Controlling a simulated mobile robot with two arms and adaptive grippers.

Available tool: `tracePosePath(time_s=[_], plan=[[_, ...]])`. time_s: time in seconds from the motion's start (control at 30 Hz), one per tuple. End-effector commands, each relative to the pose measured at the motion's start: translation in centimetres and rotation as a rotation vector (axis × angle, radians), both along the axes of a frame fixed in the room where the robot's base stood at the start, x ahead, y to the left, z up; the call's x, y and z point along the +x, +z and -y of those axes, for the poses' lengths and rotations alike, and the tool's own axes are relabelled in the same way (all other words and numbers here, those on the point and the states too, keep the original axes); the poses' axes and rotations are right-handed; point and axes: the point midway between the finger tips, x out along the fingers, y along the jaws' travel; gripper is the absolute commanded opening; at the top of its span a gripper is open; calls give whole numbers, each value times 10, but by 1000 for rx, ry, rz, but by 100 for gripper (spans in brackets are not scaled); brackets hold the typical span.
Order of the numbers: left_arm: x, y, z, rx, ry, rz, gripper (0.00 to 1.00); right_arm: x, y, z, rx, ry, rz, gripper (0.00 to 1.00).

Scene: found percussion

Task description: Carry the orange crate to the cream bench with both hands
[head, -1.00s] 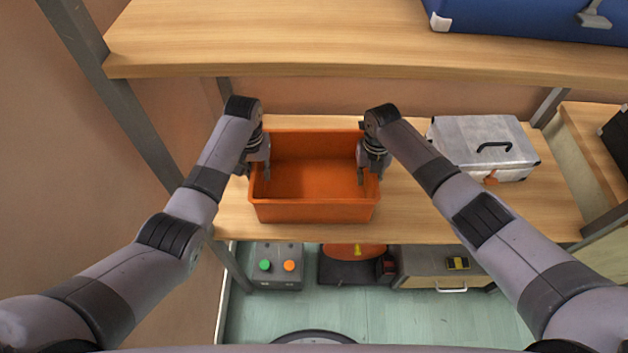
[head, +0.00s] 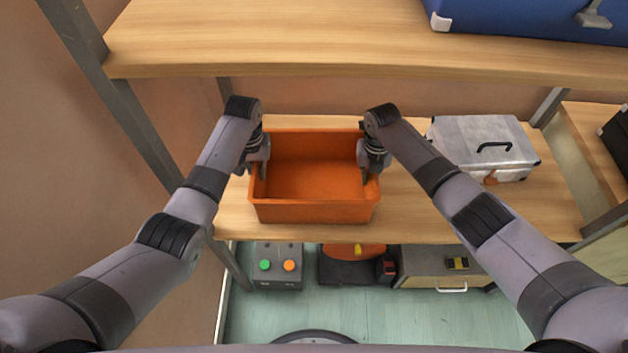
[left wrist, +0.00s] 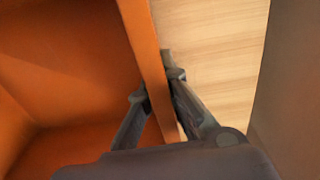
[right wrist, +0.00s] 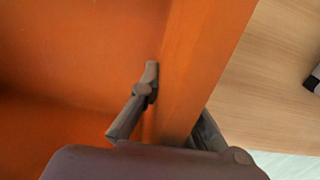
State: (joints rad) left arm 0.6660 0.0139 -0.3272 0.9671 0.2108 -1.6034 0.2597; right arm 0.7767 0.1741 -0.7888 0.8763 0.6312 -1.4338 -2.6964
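The orange crate (head: 312,212) sits empty and upright on the lower wooden shelf. My left gripper (head: 257,170) is at the crate's left wall. In the left wrist view that wall (left wrist: 148,65) runs between its fingers, one inside and one outside, and they look closed on it. My right gripper (head: 371,172) is at the right wall. In the right wrist view the wall (right wrist: 190,70) lies between its fingers; the inner finger touches it and the outer one is partly hidden behind it. I cannot make out a cream bench.
An upper wooden shelf (head: 300,45) with a blue case (head: 530,22) overhangs behind the crate. A silver case (head: 482,147) stands to the right on the crate's shelf (head: 430,220). A grey button box (head: 278,280) and a drawer unit (head: 430,272) are below. A grey post (head: 110,95) stands at left.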

Motion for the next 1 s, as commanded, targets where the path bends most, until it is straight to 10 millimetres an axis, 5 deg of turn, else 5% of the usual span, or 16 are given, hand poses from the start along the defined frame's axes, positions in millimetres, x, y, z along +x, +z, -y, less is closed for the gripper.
tracePosePath(time_s=[0.43,1.0], plan=[[1,7,0,0,0,2,0,1,7,0,0,0,2,0],[1,51,0,0,0,1,0,1,51,0,0,0,1,0]])
